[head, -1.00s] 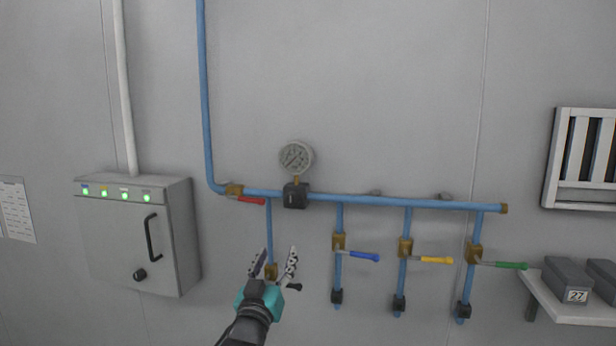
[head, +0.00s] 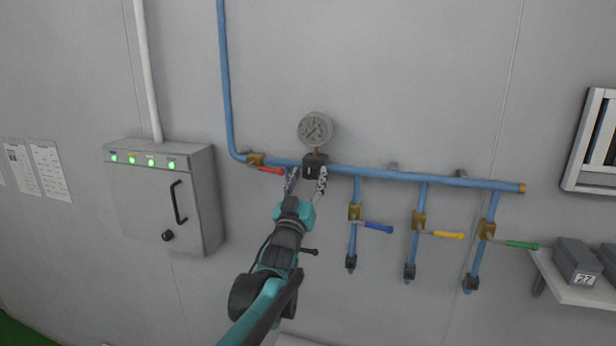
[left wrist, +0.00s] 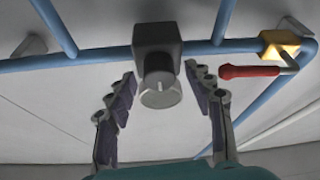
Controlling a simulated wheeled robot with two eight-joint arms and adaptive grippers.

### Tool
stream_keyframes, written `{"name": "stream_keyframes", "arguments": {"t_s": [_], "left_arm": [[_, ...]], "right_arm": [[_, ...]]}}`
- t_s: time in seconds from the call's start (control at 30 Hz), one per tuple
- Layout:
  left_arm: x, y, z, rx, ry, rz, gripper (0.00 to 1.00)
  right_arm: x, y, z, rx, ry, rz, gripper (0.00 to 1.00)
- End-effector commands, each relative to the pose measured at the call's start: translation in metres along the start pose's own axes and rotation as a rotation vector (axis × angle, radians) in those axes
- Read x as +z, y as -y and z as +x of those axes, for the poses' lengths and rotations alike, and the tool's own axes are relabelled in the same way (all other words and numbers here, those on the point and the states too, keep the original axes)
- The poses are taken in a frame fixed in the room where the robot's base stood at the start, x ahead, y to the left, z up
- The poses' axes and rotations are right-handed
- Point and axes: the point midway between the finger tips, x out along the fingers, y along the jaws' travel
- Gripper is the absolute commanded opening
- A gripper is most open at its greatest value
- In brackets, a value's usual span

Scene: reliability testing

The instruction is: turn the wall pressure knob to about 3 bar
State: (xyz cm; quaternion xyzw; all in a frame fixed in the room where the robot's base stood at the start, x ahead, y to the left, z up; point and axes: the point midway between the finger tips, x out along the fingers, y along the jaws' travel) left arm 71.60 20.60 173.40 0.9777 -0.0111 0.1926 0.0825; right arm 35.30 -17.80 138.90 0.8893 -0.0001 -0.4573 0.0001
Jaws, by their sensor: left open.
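The black pressure knob block (head: 315,161) sits on the blue wall pipe, directly under the round gauge (head: 315,129). The gauge's needle is too small to read. In the left wrist view the grey round knob (left wrist: 160,91) with a pale mark line projects from its dark square block (left wrist: 157,41). My left gripper (head: 306,178) is open just below the block in the head view. In the left wrist view its fingers (left wrist: 161,100) stand on either side of the knob, apart from it, with gaps on both sides. My right gripper is not in view.
A red-handled valve (head: 270,170) is left of the knob and also shows in the left wrist view (left wrist: 250,71). Blue (head: 377,228), yellow (head: 447,235) and green (head: 521,244) valve handles stand to the right. A grey control box (head: 160,195) hangs at left.

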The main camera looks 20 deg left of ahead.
Motion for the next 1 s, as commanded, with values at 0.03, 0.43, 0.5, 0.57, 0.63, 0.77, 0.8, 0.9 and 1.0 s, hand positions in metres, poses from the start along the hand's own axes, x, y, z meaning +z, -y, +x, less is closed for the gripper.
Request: {"name": "stream_keyframes", "arguments": {"t_s": [0.03,0.43,0.5,0.57,0.63,0.77,0.8,0.9,1.0], "left_arm": [[0.0002,0.0,-0.0001,0.0,0.0,0.0,0.53],[0.0001,-0.0001,-0.0004,0.0,0.0,0.0,0.03],[0.0001,0.0,-0.0005,0.001,0.0,0.002,0.03],[0.0001,0.0001,-0.0005,0.003,0.0,0.007,0.03],[0.0002,0.0004,-0.0006,0.007,0.001,0.018,0.03],[0.0004,0.0014,-0.0008,0.023,0.001,0.06,0.03],[0.0004,0.0017,-0.0008,0.03,0.002,0.079,0.03],[0.0004,0.002,-0.0009,0.055,0.002,0.137,0.03],[0.0004,0.0031,-0.0007,0.084,0.005,0.212,0.03]], "right_arm": [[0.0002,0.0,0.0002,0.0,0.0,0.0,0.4],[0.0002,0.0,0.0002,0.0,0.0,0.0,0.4],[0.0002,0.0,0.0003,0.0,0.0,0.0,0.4],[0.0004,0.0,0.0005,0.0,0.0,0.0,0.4],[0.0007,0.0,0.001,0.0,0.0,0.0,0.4],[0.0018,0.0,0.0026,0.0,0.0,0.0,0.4],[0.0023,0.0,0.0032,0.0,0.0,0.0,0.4],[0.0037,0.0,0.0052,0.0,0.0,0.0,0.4],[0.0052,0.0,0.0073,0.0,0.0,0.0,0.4]]}}
